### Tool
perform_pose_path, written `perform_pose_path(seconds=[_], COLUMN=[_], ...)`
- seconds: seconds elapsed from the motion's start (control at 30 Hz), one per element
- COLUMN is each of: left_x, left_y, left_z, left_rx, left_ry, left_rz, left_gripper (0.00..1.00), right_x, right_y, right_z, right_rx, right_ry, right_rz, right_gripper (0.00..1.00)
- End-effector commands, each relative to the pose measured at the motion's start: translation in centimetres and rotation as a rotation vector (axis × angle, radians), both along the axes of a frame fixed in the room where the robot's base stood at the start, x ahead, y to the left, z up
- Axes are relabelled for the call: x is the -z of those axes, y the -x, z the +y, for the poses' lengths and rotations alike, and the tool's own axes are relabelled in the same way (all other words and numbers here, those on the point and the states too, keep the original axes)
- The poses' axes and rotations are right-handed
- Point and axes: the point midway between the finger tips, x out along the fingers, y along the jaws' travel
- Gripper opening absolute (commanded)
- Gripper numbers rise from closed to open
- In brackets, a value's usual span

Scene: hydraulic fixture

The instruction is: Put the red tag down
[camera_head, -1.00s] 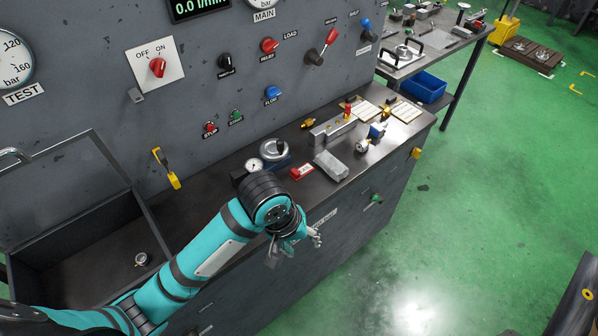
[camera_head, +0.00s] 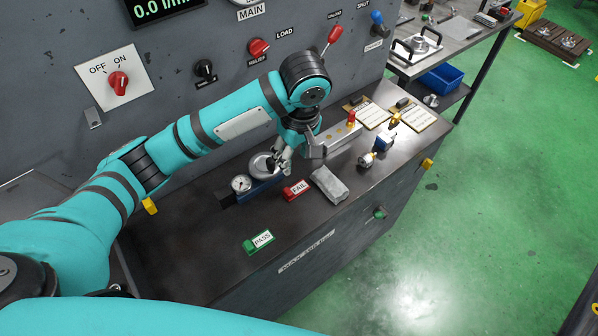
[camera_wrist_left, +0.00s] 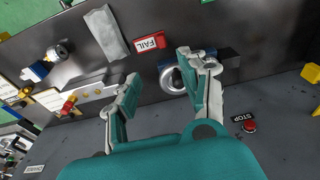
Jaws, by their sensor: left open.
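The red tag (camera_head: 296,189), marked FAIL, lies on the dark bench top between a gauge block and a grey cloth-like piece. It also shows in the left wrist view (camera_wrist_left: 150,43), beyond the fingertips and apart from them. My left gripper (camera_head: 287,158) is over the back of the bench, beside the round metal part of the gauge block. My right gripper is out of view.
A green PASS tag (camera_head: 259,242) lies near the bench's front edge. The gauge block (camera_head: 241,184) stands left of the red tag, the grey piece (camera_head: 329,185) right of it. A metal manifold (camera_head: 335,140) stands behind. The bench top left of the PASS tag is clear.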

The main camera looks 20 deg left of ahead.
Motion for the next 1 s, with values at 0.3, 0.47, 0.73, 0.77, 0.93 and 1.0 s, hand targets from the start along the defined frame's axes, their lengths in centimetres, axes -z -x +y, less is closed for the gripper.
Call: perform_pose_path(seconds=[0.3, 0.47, 0.73, 0.77, 0.93, 1.0], left_x=[5.3, 8.7, 11.8, 12.0, 13.6, 14.6], left_y=[-0.3, -0.6, -1.0, -1.0, -1.4, -1.8], left_z=[0.8, 1.2, 1.5, 1.5, 1.9, 2.0], left_rx=[-0.006, -0.004, -0.002, -0.002, -0.003, -0.003], left_ry=[-0.006, -0.004, -0.001, -0.001, -0.004, -0.004], left_rz=[0.006, 0.005, 0.001, 0.001, 0.004, 0.003], left_gripper=[0.44, 0.44, 0.44, 0.44, 0.44, 0.44], right_x=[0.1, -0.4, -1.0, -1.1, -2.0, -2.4], right_y=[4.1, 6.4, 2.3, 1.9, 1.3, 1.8], right_z=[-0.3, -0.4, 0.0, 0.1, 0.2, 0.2], right_rx=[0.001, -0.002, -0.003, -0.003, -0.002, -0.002], right_ry=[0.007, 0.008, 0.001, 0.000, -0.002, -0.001], right_rz=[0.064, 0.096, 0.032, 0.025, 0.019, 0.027], right_gripper=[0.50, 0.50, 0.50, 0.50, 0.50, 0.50])
